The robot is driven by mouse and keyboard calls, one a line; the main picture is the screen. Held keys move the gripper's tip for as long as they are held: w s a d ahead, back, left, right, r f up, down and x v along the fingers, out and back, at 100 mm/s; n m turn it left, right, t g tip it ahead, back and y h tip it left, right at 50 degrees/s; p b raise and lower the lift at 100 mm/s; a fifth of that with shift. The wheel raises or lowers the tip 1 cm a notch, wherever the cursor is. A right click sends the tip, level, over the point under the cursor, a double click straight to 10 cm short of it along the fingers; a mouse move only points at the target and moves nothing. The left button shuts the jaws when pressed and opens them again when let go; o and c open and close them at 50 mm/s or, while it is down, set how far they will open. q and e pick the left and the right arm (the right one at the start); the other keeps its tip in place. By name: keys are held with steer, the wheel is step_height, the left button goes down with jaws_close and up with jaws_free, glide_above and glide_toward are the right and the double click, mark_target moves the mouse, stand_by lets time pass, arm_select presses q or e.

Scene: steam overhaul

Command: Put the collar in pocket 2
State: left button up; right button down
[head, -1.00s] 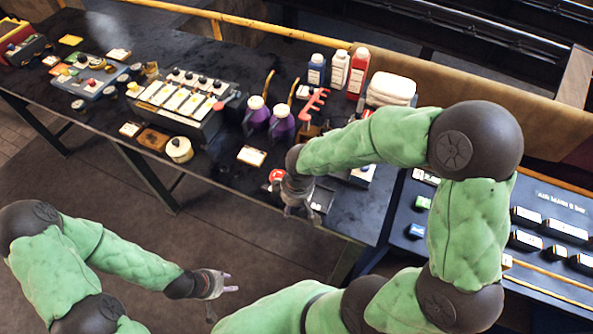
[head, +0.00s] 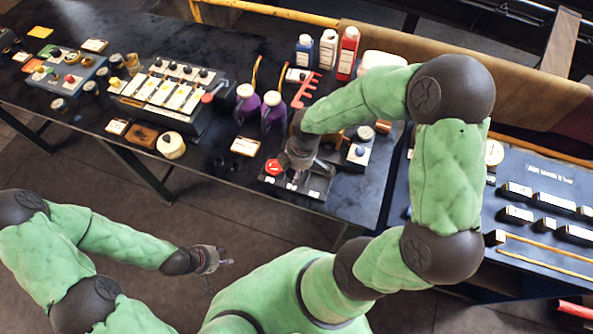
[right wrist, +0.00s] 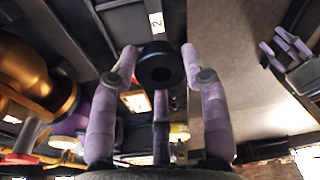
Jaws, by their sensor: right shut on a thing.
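The collar is a thick black ring (right wrist: 160,55), held between the fingers of my right gripper (right wrist: 160,85) in the right wrist view. In the head view my right gripper (head: 296,178) is low over a dark block (head: 318,190) at the bench's front edge, and it hides the collar there. A white label with a 2 (right wrist: 156,22) shows just beyond the collar in the right wrist view. The opening of pocket 2 cannot be made out. My left gripper (head: 222,261) hangs empty in front of the bench, its fingers apart; it also shows in the right wrist view (right wrist: 290,50).
A red button (head: 274,167) sits left of my right gripper. Behind stand a red rack (head: 305,90), purple-bodied containers (head: 272,115) and several bottles (head: 327,50). A blue panel (head: 545,200) lies to the right. A white-lidded jar (head: 171,146) stands to the left.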

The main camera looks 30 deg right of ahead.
steer(key=w+f, duration=0.1)
steer(key=w+d+f, duration=0.1)
steer(key=f, duration=0.1)
steer(key=w+d+f, duration=0.1)
steer(key=f, duration=0.1)
steer(key=shift+d+f+b, duration=0.1)
steer(key=shift+d+b, duration=0.1)
steer(key=shift+b, duration=0.15)
steer(key=shift+w+d+f+b, duration=0.1)
steer(key=shift+w+f+b, duration=0.1)
steer(key=shift+f, duration=0.65)
steer(key=shift+w+f+b, duration=0.1)
steer(key=shift+f+b, duration=0.05)
steer(key=shift+f, duration=0.7)
steer(key=shift+f, duration=0.2)
steer(key=c, duration=0.9)
jaws_free()
steer(key=shift+r, duration=0.1)
